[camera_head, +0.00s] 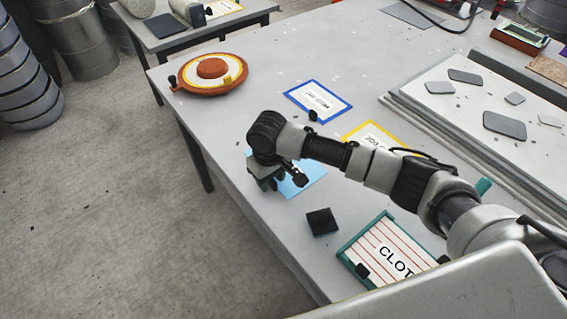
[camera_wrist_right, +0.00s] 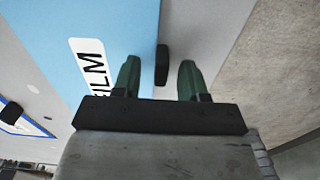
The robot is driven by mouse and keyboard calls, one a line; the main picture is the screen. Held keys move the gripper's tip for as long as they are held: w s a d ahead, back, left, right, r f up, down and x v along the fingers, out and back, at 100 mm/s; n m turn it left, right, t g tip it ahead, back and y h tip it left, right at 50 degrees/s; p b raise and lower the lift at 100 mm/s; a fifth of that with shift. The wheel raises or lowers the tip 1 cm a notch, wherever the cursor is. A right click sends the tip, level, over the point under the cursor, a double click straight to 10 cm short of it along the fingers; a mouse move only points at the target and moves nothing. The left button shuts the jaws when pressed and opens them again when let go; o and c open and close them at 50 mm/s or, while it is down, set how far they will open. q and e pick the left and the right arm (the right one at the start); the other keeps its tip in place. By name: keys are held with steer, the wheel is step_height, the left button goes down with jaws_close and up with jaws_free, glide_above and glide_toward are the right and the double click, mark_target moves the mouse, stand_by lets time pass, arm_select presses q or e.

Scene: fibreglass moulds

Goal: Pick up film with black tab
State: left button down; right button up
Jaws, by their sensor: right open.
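The film is a light blue sheet (camera_head: 308,184) lying on the grey table near its left edge, partly hidden by my right arm in the head view. In the right wrist view the film (camera_wrist_right: 105,25) carries a white label reading "FILM". Its black tab (camera_wrist_right: 162,64) stands at the sheet's edge, between the two green fingers of my right gripper (camera_wrist_right: 158,80). The fingers are apart and do not appear to touch the tab. In the head view my right gripper (camera_head: 266,184) points down beside the film's left edge. My left gripper is not in view.
A black block (camera_head: 321,222) and a teal-framed "CLOT…" card (camera_head: 385,254) lie nearer. A yellow-framed card (camera_head: 357,131) and a blue-framed card (camera_head: 318,101) lie farther back. An orange round mould (camera_head: 212,74) sits at the far left corner. A panel with grey patches (camera_head: 470,103) lies right.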

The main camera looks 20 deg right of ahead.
jaws_close()
steer(key=shift+r, duration=0.15)
